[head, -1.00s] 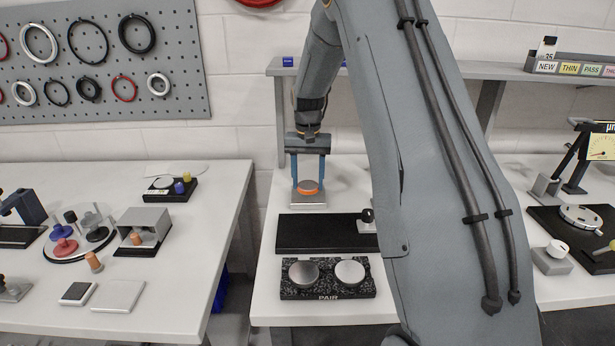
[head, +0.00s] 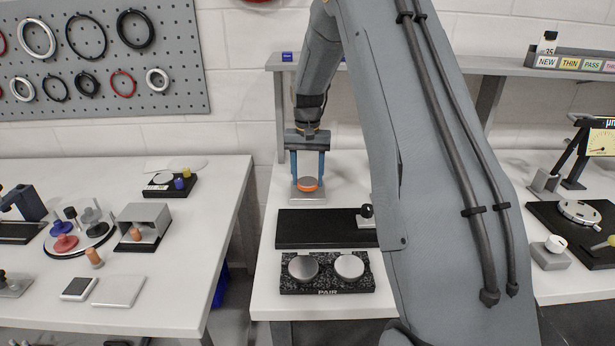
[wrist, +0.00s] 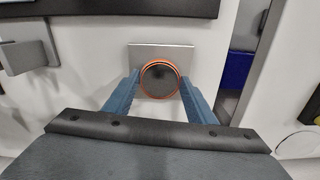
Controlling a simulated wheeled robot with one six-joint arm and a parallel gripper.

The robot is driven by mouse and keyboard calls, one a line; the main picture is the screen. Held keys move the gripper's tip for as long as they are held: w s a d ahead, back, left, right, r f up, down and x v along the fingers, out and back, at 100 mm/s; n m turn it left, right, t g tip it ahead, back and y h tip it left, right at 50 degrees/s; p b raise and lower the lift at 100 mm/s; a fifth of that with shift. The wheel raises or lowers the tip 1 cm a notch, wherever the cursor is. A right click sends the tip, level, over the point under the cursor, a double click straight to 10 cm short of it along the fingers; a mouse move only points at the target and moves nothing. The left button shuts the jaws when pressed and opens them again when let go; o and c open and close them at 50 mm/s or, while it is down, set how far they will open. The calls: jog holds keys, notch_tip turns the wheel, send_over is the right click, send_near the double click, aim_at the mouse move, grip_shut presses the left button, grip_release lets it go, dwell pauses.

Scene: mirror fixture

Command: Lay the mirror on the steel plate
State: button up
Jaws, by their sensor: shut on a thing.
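The mirror (head: 308,183) is a round disc with a grey face and an orange rim. My gripper (head: 308,180) points down at the back of the middle bench, its two blue fingers shut on the mirror's sides. The steel plate (head: 307,199) is a small grey square directly beneath. In the wrist view the mirror (wrist: 160,79) sits between the fingertips (wrist: 160,88), over the lower part of the plate (wrist: 139,53). The mirror looks level and very low over the plate; I cannot tell whether they touch.
A long black block (head: 315,230) with a dark-knobbed piece (head: 366,215) lies in front of the plate. Nearer is a speckled PAIR stand (head: 326,281) with two discs. A shelf post (head: 281,120) rises behind. My arm hides the bench's right part.

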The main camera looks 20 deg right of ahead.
jog(key=shift+f, duration=0.55)
dwell(0.7)
jog(key=o, duration=1.2)
jog(key=shift+r, duration=0.1)
jog(key=shift+r+p, duration=0.95)
jog(key=shift+r, duration=0.5)
jog(key=o, duration=0.4)
